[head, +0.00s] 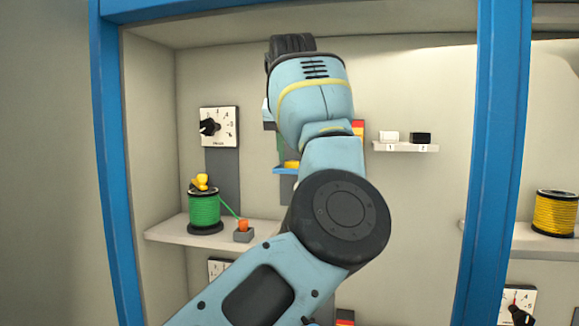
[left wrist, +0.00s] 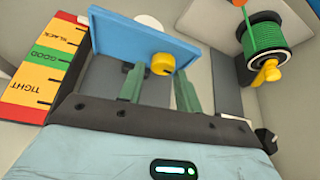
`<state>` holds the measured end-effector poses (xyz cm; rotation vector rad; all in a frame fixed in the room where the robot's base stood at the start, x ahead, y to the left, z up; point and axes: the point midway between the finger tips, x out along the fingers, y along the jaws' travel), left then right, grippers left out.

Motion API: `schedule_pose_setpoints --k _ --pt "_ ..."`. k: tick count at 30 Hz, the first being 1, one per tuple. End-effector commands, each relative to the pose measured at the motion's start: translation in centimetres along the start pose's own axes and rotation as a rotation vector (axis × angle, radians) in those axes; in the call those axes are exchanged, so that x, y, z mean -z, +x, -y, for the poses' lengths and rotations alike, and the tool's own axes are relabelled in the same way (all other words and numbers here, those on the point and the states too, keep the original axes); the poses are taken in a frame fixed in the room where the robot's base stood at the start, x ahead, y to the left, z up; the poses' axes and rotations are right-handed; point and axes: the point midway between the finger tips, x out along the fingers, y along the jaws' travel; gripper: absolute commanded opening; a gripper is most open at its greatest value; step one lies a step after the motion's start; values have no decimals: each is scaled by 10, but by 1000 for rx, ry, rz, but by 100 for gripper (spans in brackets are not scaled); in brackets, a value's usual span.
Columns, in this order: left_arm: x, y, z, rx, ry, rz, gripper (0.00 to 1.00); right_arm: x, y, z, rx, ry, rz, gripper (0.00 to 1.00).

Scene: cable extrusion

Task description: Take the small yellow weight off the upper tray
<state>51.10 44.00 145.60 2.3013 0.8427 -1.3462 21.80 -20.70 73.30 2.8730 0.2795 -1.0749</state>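The small yellow weight (left wrist: 163,63) sits at the edge of a blue tray (left wrist: 130,35) in the left wrist view. In the head view the weight (head: 292,164) shows as a yellow patch on the blue tray (head: 283,171), partly covered by my left arm. My left gripper (left wrist: 159,72) is open, with its two green fingers apart. In the wrist picture the weight appears between the fingertips; I cannot tell whether they touch it. My right gripper is not in view.
A gauge marked TIGHT, GOOD, SLACK (left wrist: 40,65) stands beside the tray. A green spool (head: 204,209) with a yellow piece on top stands on the lower left shelf (head: 165,233). A small shelf (head: 405,147) holds a white and a black block. Blue posts (head: 497,150) frame the bay.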

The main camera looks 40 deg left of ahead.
Motion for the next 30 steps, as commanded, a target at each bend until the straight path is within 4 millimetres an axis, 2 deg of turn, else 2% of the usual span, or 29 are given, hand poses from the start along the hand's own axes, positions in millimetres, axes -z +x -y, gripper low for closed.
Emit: schedule_pose_setpoints --k 4,11,18,30 --pt "-2 14 -4 -2 0 -3 34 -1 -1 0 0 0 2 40" --pt "-2 16 -5 -2 -1 -4 34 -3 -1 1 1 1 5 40" --pt "-2 15 -4 -2 -1 -4 5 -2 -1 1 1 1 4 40" --pt "0 9 -2 -1 -1 -6 5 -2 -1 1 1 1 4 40"
